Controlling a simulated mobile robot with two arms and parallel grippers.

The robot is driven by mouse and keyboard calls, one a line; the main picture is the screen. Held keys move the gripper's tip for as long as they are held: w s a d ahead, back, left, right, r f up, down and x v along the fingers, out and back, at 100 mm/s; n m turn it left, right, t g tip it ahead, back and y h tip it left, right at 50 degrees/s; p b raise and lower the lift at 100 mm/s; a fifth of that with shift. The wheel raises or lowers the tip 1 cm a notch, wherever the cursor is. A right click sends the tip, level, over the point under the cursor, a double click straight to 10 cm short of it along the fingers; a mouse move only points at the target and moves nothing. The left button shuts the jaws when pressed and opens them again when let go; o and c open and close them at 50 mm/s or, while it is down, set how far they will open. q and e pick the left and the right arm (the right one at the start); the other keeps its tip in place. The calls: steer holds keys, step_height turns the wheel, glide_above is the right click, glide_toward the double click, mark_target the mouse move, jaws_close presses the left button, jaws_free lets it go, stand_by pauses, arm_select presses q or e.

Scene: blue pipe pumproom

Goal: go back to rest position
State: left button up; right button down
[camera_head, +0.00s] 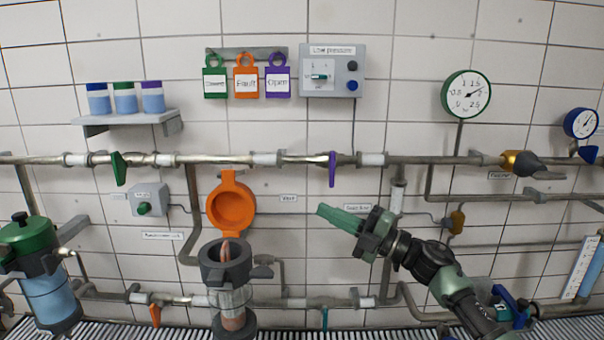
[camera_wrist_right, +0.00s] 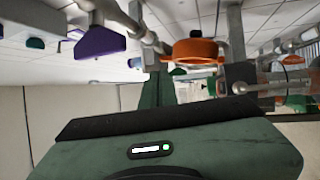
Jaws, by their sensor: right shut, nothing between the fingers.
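My right gripper (camera_head: 340,220) comes in from the lower right in the head view. Its green fingers are shut and empty, pointing left in front of the tiled wall. The fingers also show in the right wrist view (camera_wrist_right: 165,90), rising from the dark green gripper body. The fingertips are to the right of the open orange lid (camera_head: 231,205) and below the purple valve handle (camera_head: 332,169). They appear apart from both. My left gripper is not in view.
Pipes cross the wall, with a green valve handle (camera_head: 119,168) at left. A grey-rimmed vessel (camera_head: 226,262) stands below the orange lid. A green-topped canister (camera_head: 45,275) is at left. Jars stand on a shelf (camera_head: 130,120). A pressure gauge (camera_head: 466,94) is at upper right.

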steer(key=s+d+f+m+t+h, duration=0.2)
steer(key=s+d+f+m+h, duration=0.3)
steer(key=f+m, duration=0.35)
steer(key=s+d+f+m+t+h, duration=0.1)
steer(key=s+d+f+m+h, duration=0.25)
steer(key=f+m+h, duration=0.45)
steer(key=s+d+f+m+t+h, duration=0.25)
steer(key=s+f+m+h, duration=0.25)
steer(key=f+m, duration=0.35)
steer(key=s+d+f+m+g, duration=0.1)
steer(key=s+f+g, duration=0.3)
steer(key=s, duration=0.6)
steer(key=s+d+f+m+g, duration=0.15)
steer(key=s+f+g, duration=0.25)
steer(key=s, duration=0.7)
steer(key=s+d+f+m+g, duration=0.1)
steer(key=s+f+g, duration=0.35)
steer(key=s, duration=0.55)
step_height(320, 180, down, 26)
steer(key=s, duration=0.2)
steer(key=s+d+f+g, duration=0.1)
steer(key=s+d+f, duration=0.2)
steer(key=s+f, duration=1.2)
steer(key=shift+s+d+f+n+g+h, duration=0.15)
steer(key=shift+s+f+n+g+h, duration=0.15)
steer(key=shift+s+f+n+h, duration=0.25)
steer(key=shift+s+r, duration=0.1)
steer(key=shift+r, duration=0.05)
